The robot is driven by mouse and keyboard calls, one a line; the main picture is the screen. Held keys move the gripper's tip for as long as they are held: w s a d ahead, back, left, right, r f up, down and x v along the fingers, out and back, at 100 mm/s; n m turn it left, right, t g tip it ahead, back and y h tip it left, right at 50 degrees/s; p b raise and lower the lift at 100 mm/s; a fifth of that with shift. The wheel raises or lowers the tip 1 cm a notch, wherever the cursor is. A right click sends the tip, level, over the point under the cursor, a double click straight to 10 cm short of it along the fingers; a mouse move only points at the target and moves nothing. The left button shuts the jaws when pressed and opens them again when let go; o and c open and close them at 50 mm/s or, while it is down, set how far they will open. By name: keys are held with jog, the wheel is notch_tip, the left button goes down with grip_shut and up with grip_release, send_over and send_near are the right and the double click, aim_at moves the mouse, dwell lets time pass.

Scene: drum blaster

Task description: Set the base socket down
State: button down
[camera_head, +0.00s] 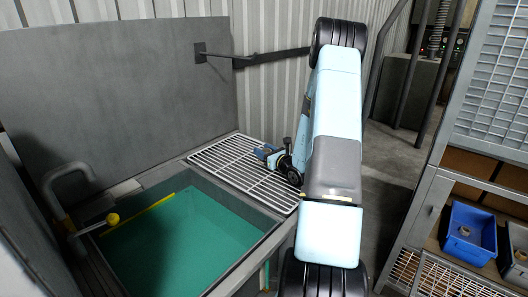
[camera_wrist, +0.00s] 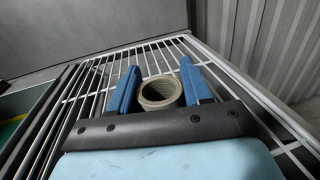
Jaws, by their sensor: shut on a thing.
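The base socket (camera_wrist: 160,93) is a beige-grey hollow cylinder with an open round top, seen in the wrist view between two blue fingers. My gripper (camera_wrist: 160,84) is shut on it, with one finger on each side. In the head view my gripper (camera_head: 268,153) is low over the white wire rack (camera_head: 228,165), near its right side. The rack's bars also show beneath the socket in the wrist view (camera_wrist: 88,92). I cannot tell whether the socket touches the bars. In the head view the socket is not clearly made out.
Left of the rack is an open sink-like basin (camera_head: 190,245) with a green bottom and a bent grey handle (camera_head: 68,190). A grey panel (camera_head: 120,85) and corrugated wall stand behind. At right, a shelf holds a blue bin (camera_head: 470,232). The rack's left part is bare.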

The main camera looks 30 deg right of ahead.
jog(key=shift+c, duration=2.4)
grip_release()
